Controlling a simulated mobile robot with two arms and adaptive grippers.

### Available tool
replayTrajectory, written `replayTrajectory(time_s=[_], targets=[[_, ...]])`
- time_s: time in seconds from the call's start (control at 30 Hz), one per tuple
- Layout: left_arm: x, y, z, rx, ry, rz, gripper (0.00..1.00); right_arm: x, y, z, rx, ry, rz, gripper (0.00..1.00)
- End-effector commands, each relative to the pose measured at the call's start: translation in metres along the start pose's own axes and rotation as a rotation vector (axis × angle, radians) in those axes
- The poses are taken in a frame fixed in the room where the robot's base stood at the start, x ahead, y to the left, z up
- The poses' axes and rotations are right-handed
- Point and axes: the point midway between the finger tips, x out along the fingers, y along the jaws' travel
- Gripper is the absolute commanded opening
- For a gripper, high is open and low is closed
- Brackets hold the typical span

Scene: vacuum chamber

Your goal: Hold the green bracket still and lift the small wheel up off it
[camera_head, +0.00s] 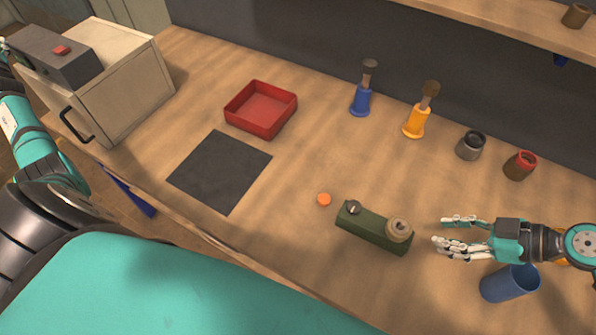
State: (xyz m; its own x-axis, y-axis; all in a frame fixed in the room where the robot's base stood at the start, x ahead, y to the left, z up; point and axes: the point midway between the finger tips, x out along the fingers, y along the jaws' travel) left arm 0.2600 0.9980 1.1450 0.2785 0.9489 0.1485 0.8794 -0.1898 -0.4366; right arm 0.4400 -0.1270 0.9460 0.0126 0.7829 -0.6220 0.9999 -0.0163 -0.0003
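The green bracket (372,229) lies on the wooden table right of centre, a long block set at a slant. A tan round wheel (399,227) sits on its right end. A smaller grey round part (354,207) sits on its left end. I cannot tell from here how either is fixed. My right gripper (440,231) is just right of the bracket, its fingers apart, empty and pointing at the wheel without touching it. My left arm runs up the left edge of the picture. Its gripper is not clearly in view.
An orange disc (324,199) lies left of the bracket. A blue cup (509,283) is below my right gripper. A red tray (261,110), dark mat (219,171), two brushes in holders (361,101) (415,121) and two small pots (470,146) (519,165) stand farther back.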

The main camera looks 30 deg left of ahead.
Motion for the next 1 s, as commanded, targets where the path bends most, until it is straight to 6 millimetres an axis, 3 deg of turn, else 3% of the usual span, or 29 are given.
replayTrajectory(time_s=[0.03,0.17,0.3,0.4,0.57,0.7,0.87,1.0], targets=[[0.005,0.000,-0.032,0.029,0.056,-0.006,0.75,0.000,0.000,0.000,0.000,0.000,0.000,0.38],[0.003,0.029,-0.103,0.231,0.223,0.039,0.75,0.000,0.000,0.000,0.000,0.000,0.000,0.38],[-0.016,0.086,-0.162,0.495,0.424,0.112,0.75,0.000,0.000,0.000,0.000,0.000,0.000,0.38],[-0.038,0.133,-0.194,0.672,0.573,0.160,0.75,0.000,0.000,0.000,0.000,0.000,0.000,0.38],[-0.085,0.208,-0.230,0.926,0.825,0.218,0.75,0.000,0.000,0.000,0.000,0.000,0.000,0.38],[-0.138,0.272,-0.249,1.114,1.063,0.246,0.75,0.000,0.000,0.000,0.000,0.000,0.000,0.38],[-0.208,0.337,-0.257,1.286,1.354,0.251,0.75,0.000,0.000,0.000,0.000,0.000,0.000,0.38],[-0.277,0.385,-0.252,1.391,1.627,0.228,0.75,0.000,0.000,0.000,0.000,0.000,0.000,0.38]])
